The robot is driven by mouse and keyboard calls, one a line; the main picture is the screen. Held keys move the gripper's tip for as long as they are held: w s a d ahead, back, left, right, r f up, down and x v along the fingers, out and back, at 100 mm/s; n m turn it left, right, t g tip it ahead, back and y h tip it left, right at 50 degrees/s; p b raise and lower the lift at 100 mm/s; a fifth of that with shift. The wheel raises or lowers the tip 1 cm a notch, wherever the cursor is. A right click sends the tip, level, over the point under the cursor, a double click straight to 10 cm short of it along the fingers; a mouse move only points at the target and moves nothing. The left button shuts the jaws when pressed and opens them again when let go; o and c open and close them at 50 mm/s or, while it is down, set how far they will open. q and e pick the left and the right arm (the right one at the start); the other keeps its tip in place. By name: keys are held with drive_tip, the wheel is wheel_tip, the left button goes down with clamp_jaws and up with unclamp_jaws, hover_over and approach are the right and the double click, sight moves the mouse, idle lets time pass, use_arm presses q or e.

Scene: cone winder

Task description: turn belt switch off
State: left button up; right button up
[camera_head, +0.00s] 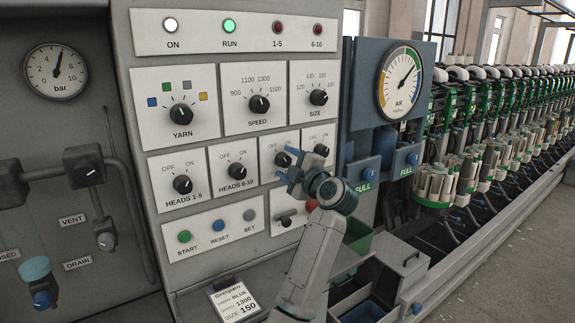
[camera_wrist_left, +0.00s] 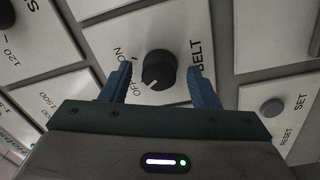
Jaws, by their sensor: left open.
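The belt switch is a round black knob (camera_wrist_left: 158,70) on a pale plate marked OFF, ON and BELT in the left wrist view. Its white mark points toward the OFF side. In the head view the belt knob (camera_head: 283,159) is partly behind my left gripper (camera_head: 288,166). My left gripper is open, and in the left wrist view its two blue fingers (camera_wrist_left: 160,74) show one on each side of the knob. My right gripper is not in view.
The heads 1-5 knob (camera_head: 182,184) and heads 6-10 knob (camera_head: 237,170) are to the left. Another black knob (camera_head: 321,150) sits close on the right. The green start button (camera_head: 184,237) is lower left. A grey box (camera_head: 400,258) stands low at right.

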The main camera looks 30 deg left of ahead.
use_arm(q)
drive_tip(key=b+v, duration=0.3)
drive_tip(key=v, duration=0.7)
drive_tip(key=shift+d, duration=0.25)
drive_tip(key=shift+s+f, duration=0.1)
